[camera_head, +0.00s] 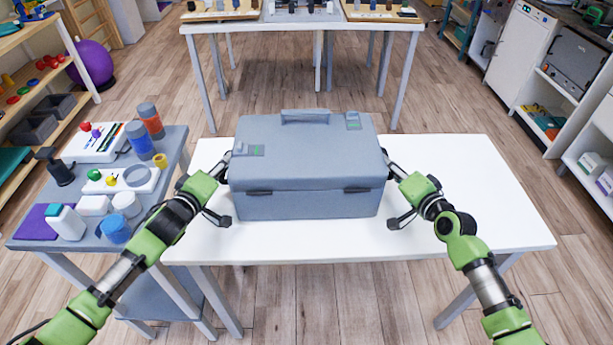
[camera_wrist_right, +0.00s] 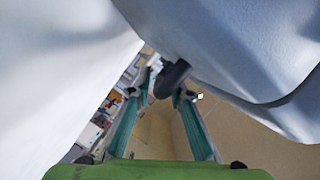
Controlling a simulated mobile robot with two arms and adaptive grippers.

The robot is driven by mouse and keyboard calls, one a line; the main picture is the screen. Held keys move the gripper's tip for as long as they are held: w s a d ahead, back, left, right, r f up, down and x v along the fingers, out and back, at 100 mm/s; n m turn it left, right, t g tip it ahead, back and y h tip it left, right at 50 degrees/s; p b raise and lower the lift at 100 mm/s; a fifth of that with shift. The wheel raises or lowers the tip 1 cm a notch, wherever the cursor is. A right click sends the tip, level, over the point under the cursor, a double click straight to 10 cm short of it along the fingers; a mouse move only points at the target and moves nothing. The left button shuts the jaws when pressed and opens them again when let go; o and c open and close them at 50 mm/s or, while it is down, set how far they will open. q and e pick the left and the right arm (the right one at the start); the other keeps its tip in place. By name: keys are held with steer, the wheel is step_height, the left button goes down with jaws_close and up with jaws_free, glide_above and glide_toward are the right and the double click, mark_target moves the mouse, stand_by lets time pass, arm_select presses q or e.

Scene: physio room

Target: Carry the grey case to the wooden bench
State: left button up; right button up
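The grey case (camera_head: 306,150) stands closed and upright on a white table, with a carry handle on its lid and latches on its front. My left gripper (camera_head: 226,187) is at the case's left side, fingers spread apart. My right gripper (camera_head: 391,193) is at the right side, also with fingers spread. In the right wrist view its two teal fingers (camera_wrist_right: 163,88) stand apart near a dark projecting part (camera_wrist_right: 172,79) beside large pale surfaces. No firm hold by either gripper shows. I see no wooden bench that I can make out.
The white table (camera_head: 470,190) has free room right of the case. A grey side table (camera_head: 35,205) full of small items adjoins on the left. Another table (camera_head: 345,27) stands behind. Shelves line both sides, and a purple ball (camera_head: 92,62) lies at left.

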arm_select(q)
jaws_close()
arm_select(e)
jaws_close()
arm_select(q)
steer(key=shift+w+r, duration=0.1)
steer(key=shift+r, duration=0.15)
arm_select(e)
steer(key=shift+w+r, duration=0.1)
steer(key=shift+r, duration=0.15)
arm_select(q)
steer(key=shift+r, duration=0.15)
arm_select(e)
steer(key=shift+r, duration=0.1)
